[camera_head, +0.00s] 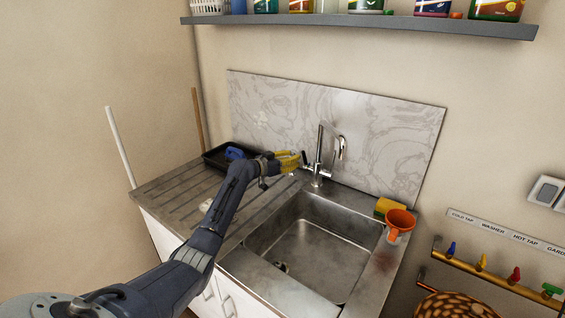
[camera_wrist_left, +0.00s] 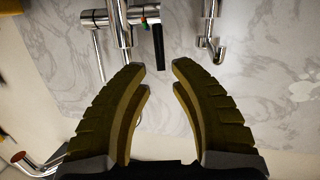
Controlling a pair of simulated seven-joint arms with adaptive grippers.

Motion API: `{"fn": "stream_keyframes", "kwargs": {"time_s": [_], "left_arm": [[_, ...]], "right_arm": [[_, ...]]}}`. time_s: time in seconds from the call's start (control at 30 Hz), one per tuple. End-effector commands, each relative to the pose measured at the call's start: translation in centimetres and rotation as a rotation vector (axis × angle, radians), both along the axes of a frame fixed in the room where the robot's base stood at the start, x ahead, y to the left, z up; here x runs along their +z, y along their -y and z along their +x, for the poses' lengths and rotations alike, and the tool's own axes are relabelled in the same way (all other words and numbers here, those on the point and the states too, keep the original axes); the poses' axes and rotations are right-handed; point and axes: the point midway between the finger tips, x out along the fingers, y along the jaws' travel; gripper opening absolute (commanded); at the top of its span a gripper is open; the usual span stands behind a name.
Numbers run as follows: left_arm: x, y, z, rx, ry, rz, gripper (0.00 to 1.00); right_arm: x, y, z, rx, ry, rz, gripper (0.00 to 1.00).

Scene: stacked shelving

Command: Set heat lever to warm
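The chrome tap (camera_head: 319,170) stands at the back of the sink, in front of the marbled splashback. Its black heat lever (camera_wrist_left: 158,46) sticks out from the tap body (camera_wrist_left: 120,25) in the left wrist view, with small coloured marks beside its base. My left gripper (camera_head: 301,159), with yellow fingers, is just left of the tap in the head view. In the left wrist view the gripper (camera_wrist_left: 157,68) is partly open and empty between its fingers. The lever's end lies just beyond the gap between the fingertips; I cannot tell whether it touches. My right gripper is not in view.
The sink basin (camera_head: 310,245) is empty. A black tray (camera_head: 214,160) with a blue item lies behind my left arm. A yellow sponge (camera_head: 390,206) and orange funnel (camera_head: 399,222) sit at the right rim. Labelled pipe valves (camera_head: 481,262) are on the right wall.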

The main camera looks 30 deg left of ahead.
Motion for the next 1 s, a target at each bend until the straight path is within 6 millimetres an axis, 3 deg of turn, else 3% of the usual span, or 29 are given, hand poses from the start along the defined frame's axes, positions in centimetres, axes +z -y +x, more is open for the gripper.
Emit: {"fn": "stream_keyframes", "kwargs": {"time_s": [0.2, 0.4, 0.87, 1.0], "left_arm": [[0.4, -0.9, -2.7, -0.001, 0.000, 0.003, 0.22], [0.6, -1.4, -4.2, 0.000, 0.000, 0.000, 0.22], [0.8, -1.5, -4.6, -0.001, 0.001, 0.000, 0.25], [2.4, -1.7, -4.2, 0.001, 0.020, 0.004, 0.09]], "right_arm": [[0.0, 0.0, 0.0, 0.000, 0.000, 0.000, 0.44], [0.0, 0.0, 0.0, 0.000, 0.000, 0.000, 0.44], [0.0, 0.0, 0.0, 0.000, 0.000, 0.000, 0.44], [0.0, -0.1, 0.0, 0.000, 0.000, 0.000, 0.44]]}}
